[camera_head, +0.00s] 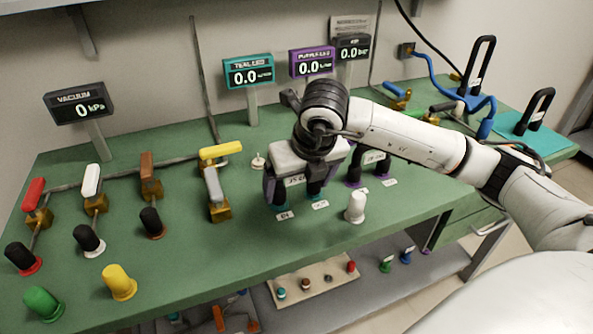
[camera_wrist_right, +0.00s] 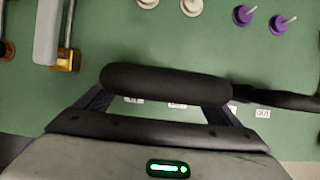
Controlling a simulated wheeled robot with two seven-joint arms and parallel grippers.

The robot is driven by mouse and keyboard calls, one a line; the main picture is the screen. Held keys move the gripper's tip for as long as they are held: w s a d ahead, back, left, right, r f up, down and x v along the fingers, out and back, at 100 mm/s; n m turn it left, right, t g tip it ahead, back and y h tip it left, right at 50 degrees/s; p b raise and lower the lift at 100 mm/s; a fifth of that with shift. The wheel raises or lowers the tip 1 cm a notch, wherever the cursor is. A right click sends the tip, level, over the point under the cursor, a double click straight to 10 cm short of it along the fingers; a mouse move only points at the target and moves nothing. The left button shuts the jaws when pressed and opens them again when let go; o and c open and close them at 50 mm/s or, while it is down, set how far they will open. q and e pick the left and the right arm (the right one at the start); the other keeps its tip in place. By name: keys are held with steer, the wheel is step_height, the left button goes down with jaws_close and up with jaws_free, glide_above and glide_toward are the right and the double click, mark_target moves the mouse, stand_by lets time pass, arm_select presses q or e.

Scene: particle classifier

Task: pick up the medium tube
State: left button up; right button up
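Several black U-shaped tubes are in view. One (camera_head: 314,188) stands under my right gripper with a white label and teal feet; its thick black top (camera_wrist_right: 165,85) shows in the right wrist view. Another (camera_head: 382,160) stands close to its right on purple ports. A tall black tube (camera_head: 486,61) and a shorter one (camera_head: 546,100) stand at the back right. I cannot tell which one is medium. My right gripper (camera_head: 296,188) points down over the teal-footed tube, its fingers (camera_wrist_right: 155,104) wide apart near the ends of its top. Contact is hidden. My left gripper is out of view.
A green bench (camera_head: 180,265) carries valves with red, white, brown, yellow and grey handles at left. A white knob (camera_head: 355,207) stands in front of the gripper. Display posts, such as the teal one (camera_head: 249,72), stand behind. The bench's front left is partly clear.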

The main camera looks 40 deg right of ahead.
steer(key=c, duration=0.5)
steer(key=shift+r, duration=0.1)
step_height(320, 180, up, 10)
steer(key=shift+p, duration=0.35)
steer(key=shift+r, duration=0.15)
steer(key=shift+r+p, duration=1.1)
steer(key=shift+r, duration=0.15)
steer(key=shift+r+p, duration=0.55)
steer(key=shift+r, duration=0.25)
steer(key=shift+r, duration=0.15)
